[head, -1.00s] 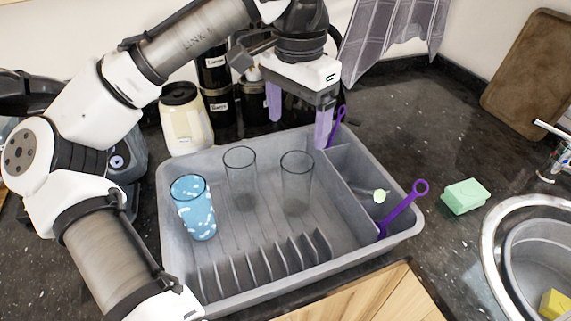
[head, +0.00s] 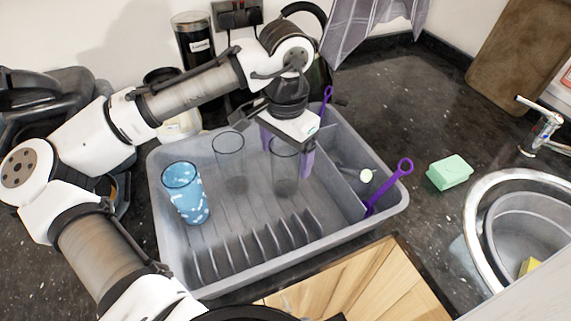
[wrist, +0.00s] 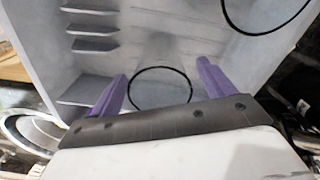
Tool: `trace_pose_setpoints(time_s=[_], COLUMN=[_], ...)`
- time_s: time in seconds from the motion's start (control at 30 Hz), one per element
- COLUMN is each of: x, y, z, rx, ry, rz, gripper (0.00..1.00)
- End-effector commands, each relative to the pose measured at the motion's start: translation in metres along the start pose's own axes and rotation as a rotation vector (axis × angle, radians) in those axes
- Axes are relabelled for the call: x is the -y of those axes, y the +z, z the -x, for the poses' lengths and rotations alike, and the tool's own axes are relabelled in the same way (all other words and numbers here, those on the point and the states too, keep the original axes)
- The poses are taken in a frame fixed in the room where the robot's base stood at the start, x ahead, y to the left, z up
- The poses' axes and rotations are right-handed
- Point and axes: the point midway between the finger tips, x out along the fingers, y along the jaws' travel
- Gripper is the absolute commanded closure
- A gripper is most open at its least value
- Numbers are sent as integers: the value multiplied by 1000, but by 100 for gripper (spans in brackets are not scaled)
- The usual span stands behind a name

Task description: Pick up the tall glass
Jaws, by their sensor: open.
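A clear tall glass (head: 285,172) stands upright in the grey dish rack, right of a second clear glass (head: 229,165). A blue patterned glass (head: 186,194) stands at the rack's left. My gripper (head: 286,158) is open and points down over the right clear glass, one finger on each side of it. In the wrist view, that glass's rim (wrist: 160,67) lies between the fingertips of my gripper (wrist: 162,70); I cannot tell whether they touch the glass. Part of the second glass's rim (wrist: 265,33) shows at the upper right.
The dish rack (head: 172,270) has upright dividers at its front and a side compartment holding purple-handled utensils (head: 390,187). A green sponge (head: 450,172) lies on the dark counter, left of the sink (head: 480,215). Jars and a kettle stand behind the rack.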

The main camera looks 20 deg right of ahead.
Motion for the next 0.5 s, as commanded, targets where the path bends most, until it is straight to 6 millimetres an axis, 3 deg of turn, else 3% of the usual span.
trace_pose_setpoints(time_s=[0.13, 0.37, 0.5], x=[0, 0, 0], y=[1, 0, 0], z=[-14, -16, -16], rx=[0, -1, -1], ry=[1, 1, 1], rz=[0, 0, 0], gripper=[19, 19, 36])
